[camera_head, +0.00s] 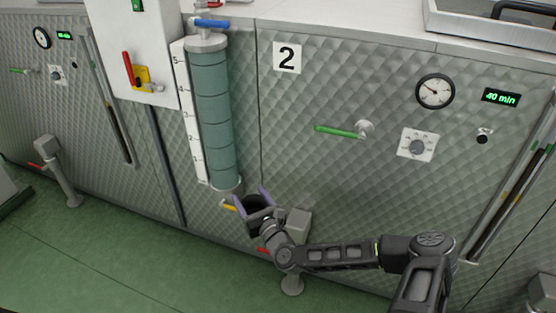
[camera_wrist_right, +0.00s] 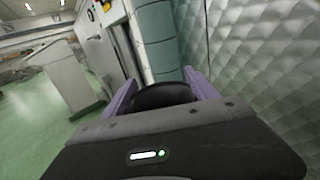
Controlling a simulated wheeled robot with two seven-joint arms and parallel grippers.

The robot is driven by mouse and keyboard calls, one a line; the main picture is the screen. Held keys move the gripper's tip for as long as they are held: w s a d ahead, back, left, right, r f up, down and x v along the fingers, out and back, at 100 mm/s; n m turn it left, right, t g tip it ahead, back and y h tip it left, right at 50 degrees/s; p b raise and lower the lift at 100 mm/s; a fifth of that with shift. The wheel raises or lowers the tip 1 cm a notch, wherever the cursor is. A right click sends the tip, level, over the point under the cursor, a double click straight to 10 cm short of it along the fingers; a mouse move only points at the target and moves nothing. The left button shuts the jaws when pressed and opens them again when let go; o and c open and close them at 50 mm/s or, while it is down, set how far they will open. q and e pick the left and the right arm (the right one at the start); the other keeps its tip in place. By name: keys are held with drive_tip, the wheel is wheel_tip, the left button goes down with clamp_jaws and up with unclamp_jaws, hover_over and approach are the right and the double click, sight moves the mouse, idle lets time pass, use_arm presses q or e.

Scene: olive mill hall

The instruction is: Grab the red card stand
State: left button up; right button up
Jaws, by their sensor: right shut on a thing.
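I cannot make out a red card stand for certain in either view. A small red thing (camera_head: 214,4) shows at the top edge of the head view, cut off, above the blue valve handle. My right gripper (camera_head: 250,195) is low in front of the machine, just below and right of the foot of the green-filled tube. Its purple fingers, also in the right wrist view (camera_wrist_right: 160,82), stand apart on either side of a dark rounded thing (camera_wrist_right: 163,95). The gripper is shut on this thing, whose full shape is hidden. My left gripper is not in view.
The quilted metal front (camera_head: 330,80) stands close behind the right gripper. The graduated tube (camera_head: 213,110) and a yellow handle (camera_head: 229,207) are near the fingers. A grey post (camera_head: 292,284) with a red lever stands under my right arm.

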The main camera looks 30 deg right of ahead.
drive_tip(key=s+a+r, duration=0.2)
drive_tip(key=a+r, duration=0.1)
drive_tip(key=r, duration=0.3)
drive_tip(key=s+a+r, duration=0.2)
drive_tip(key=a+r, duration=0.1)
drive_tip(key=r, duration=0.2)
drive_tip(key=shift+s+r, duration=0.35)
drive_tip(key=shift+a, duration=0.1)
